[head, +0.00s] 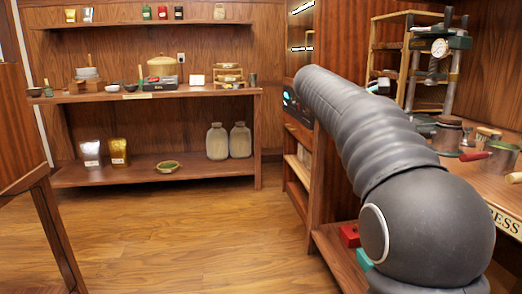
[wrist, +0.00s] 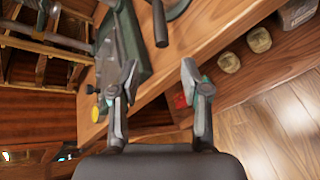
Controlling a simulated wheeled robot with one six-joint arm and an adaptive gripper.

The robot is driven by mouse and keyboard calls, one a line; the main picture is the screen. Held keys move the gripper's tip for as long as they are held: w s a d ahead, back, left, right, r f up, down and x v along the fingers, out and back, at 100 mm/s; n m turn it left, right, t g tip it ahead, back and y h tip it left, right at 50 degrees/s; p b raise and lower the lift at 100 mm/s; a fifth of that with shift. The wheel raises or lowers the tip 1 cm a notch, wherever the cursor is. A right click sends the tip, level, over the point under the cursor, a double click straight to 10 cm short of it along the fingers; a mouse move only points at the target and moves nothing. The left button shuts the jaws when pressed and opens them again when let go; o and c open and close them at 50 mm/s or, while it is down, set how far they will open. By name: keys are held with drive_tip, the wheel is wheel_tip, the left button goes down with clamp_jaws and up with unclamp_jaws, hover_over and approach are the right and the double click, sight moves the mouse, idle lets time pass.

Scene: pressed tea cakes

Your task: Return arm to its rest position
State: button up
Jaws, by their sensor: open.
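My arm reaches forward from the lower right in the head view, and its far end is hidden there behind its own links. My gripper (wrist: 160,80) shows in the wrist view with its two fingers spread apart and nothing between them. It is over the edge of the wooden press bench (wrist: 205,52), which appears tilted in that view. The press bench also shows on the right of the head view (head: 475,180), beside my arm.
A press frame with a gauge (head: 439,48) and a wooden rack (head: 388,45) stand on the right bench. A dark press base (wrist: 120,50) lies close to the left finger. A shelf table (head: 200,91) with pots stands at the back. The floor (head: 200,230) in the middle is clear.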

drive_tip(key=s+a+f+m+y, duration=0.2)
drive_tip(key=a+f+y, duration=0.1)
drive_tip(key=f, duration=0.5)
drive_tip(key=s+a+f+m+y, duration=0.2)
drive_tip(key=a+f+y, duration=0.15)
drive_tip(key=f, duration=0.45)
drive_tip(key=s+a+f+m+y, duration=0.2)
drive_tip(key=s+a+f, duration=0.1)
drive_tip(key=s, duration=0.6)
drive_tip(key=s+a+f+m+t+y+p, duration=0.1)
drive_tip(key=s+a+f+m+y, duration=0.1)
drive_tip(key=s, duration=0.8)
drive_tip(key=s+a+f+m+t+y+p, duration=0.1)
drive_tip(key=s+a+f, duration=0.3)
drive_tip(key=s, duration=0.6)
drive_tip(key=shift+a+m+y, duration=0.55)
drive_tip(key=shift+a+m, duration=0.35)
